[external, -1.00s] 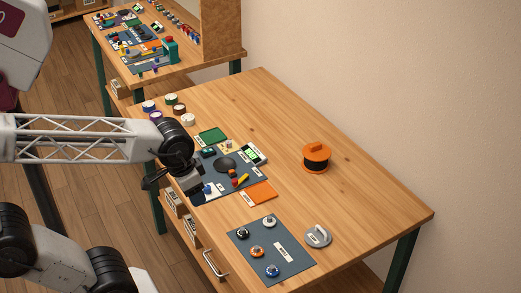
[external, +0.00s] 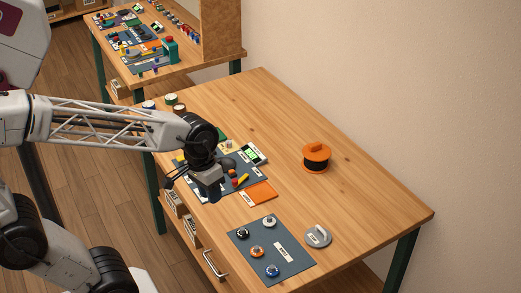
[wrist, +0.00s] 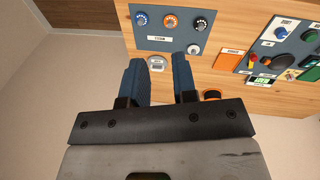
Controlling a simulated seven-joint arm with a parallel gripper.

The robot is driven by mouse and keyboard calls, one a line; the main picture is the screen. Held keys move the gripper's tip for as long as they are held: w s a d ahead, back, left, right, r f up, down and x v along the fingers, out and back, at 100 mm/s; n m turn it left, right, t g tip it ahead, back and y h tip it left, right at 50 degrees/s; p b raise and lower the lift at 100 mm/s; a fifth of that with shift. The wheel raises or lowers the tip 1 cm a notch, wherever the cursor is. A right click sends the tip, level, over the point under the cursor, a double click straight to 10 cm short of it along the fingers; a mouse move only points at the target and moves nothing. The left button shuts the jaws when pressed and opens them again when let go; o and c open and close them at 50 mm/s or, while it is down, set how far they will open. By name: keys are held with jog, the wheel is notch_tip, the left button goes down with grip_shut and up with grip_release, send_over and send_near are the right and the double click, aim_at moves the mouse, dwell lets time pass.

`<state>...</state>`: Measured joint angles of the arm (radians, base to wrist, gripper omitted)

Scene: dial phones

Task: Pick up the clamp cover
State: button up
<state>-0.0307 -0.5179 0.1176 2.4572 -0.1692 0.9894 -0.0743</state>
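A grey round lid with a raised handle and a small label (external: 318,236) lies on the table to the right of the dial mat; it may be the clamp cover, but I cannot read its label. In the wrist view the grey lid (wrist: 156,62) shows between my fingertips, some way beyond them. My gripper (external: 210,192) is above the near edge of the table, by the larger mat and well left of the lid. In the wrist view the two blue fingers of my gripper (wrist: 159,59) are apart, with nothing held between them.
A dark mat with several dials (external: 262,252) lies in front of the lid. An orange and black spool-like object (external: 316,158) stands further back. An orange plate (external: 259,193) and a crowded mat (external: 246,182) are near my gripper.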

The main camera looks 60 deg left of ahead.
jog(key=w+f+n+g+h, duration=0.1)
jog(key=w+f+n+h, duration=0.3)
jog(key=w, duration=0.6)
jog(key=w+f+n+g+h, duration=0.25)
jog(key=w+f+n, duration=0.35)
jog(key=w, duration=0.3)
jog(key=n+t+h, duration=0.4)
jog(key=n+h, duration=0.1)
jog(key=n, duration=0.5)
send_near(315, 229)
jog(key=shift+w+d+r, duration=0.1)
jog(key=shift+d+r, duration=0.8)
jog(key=shift+r, duration=0.05)
jog(key=shift+x, duration=1.3)
jog(key=shift+d, duration=0.1)
jog(key=shift+x, duration=2.55)
